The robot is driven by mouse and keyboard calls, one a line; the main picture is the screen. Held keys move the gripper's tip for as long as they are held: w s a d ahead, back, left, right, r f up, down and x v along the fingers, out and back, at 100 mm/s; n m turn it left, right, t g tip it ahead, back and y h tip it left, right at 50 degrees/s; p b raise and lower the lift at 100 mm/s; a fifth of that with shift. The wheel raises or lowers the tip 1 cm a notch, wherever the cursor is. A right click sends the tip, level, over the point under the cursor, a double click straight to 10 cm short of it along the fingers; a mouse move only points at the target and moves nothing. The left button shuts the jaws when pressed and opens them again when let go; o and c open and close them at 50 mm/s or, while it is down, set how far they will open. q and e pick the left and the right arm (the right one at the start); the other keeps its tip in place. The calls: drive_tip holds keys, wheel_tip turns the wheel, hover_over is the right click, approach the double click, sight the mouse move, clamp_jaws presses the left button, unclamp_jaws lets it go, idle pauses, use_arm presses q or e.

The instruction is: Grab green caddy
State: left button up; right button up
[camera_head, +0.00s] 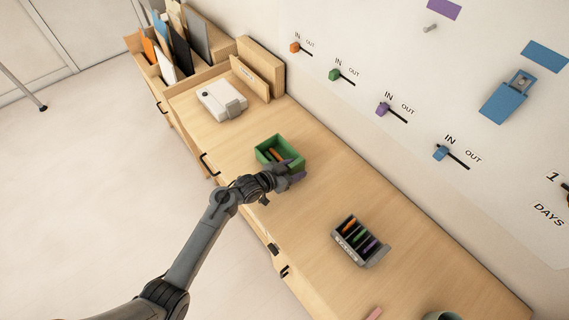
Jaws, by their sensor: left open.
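The green caddy (268,143) is an open box standing on the wooden counter in the middle of the head view. An orange-brown item lies inside it. My right gripper is not in view.
A grey tray (374,259) with several coloured items stands to the right on the counter (315,205). A white device (217,97) and a file organizer stand at the far left. The wall behind carries sliders. Counter between caddy and tray is clear.

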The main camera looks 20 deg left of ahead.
use_arm(q)
drive_tip(key=shift+w+d+f, duration=0.1)
drive_tip(key=shift+w+f, duration=0.05)
drive_tip(key=shift+w, duration=0.15)
clamp_jaws()
idle(0.4)
